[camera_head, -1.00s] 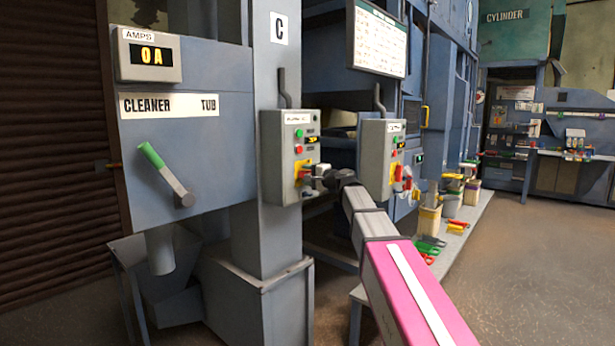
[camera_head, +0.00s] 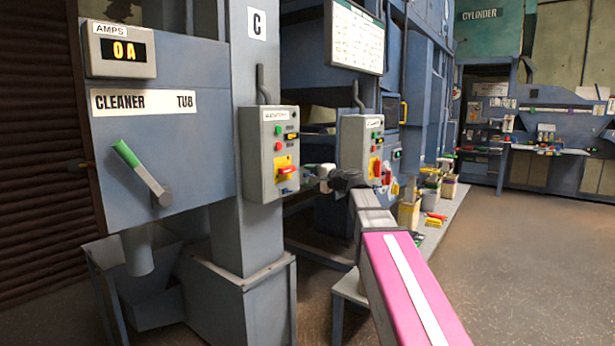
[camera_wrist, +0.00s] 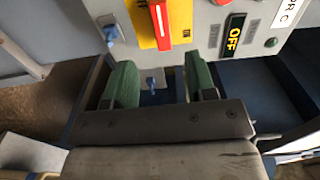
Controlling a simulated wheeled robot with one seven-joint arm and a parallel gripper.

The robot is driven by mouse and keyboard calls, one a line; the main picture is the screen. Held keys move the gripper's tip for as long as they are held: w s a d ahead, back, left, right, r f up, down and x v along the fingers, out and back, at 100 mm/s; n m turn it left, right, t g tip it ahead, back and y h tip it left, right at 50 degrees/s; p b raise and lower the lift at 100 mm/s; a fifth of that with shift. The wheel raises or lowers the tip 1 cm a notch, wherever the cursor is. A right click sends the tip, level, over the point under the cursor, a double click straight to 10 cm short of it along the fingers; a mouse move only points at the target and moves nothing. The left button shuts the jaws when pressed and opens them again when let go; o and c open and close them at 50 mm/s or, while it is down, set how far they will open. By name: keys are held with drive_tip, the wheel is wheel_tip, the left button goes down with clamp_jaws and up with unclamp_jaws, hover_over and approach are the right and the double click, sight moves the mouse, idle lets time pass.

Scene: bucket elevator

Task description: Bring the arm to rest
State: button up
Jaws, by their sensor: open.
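My gripper (camera_head: 308,180) is at the right edge of a grey control box (camera_head: 262,150) in the head view, mostly hidden by my wrist. In the wrist view my gripper (camera_wrist: 160,82) shows two green fingers spread apart, with nothing held between them. The box's red switch handle (camera_head: 287,171) sits on a yellow plate (camera_head: 281,160). In the wrist view the red handle (camera_wrist: 159,20) lies beyond the fingertips, apart from them. A lit display (camera_wrist: 234,37) beside it reads OFF. My arm reaches forward from the lower right.
A second grey control box (camera_head: 358,145) stands behind to the right. A low bench (camera_head: 430,235) with containers and coloured tools runs along the machine. The cleaner tub panel (camera_head: 165,130) with a green-handled lever (camera_head: 140,172) is at left. Open floor (camera_head: 530,260) lies to the right.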

drive_tip(key=s+d+f+n+g+h, duration=0.2)
drive_tip(key=s+f+g+h, duration=0.15)
drive_tip(key=f, duration=1.05)
drive_tip(key=s+d+f+n+g+h, duration=0.1)
drive_tip(key=s+d+f+g+h, duration=0.3)
drive_tip(key=f, duration=1)
drive_tip(key=s+d+f+n+g+h, duration=0.1)
drive_tip(key=s+d+f+n+h, duration=0.1)
drive_tip(key=s+d+f, duration=0.3)
drive_tip(key=s+d+f+n+g+h, duration=0.2)
drive_tip(key=s+d+f+h, duration=0.2)
drive_tip(key=s+f, duration=1)
wheel_tip(320, 180, down, 2)
drive_tip(key=shift+d+f+h, duration=0.2)
drive_tip(key=shift+d+h, duration=0.15)
drive_tip(key=shift+d, duration=0.15)
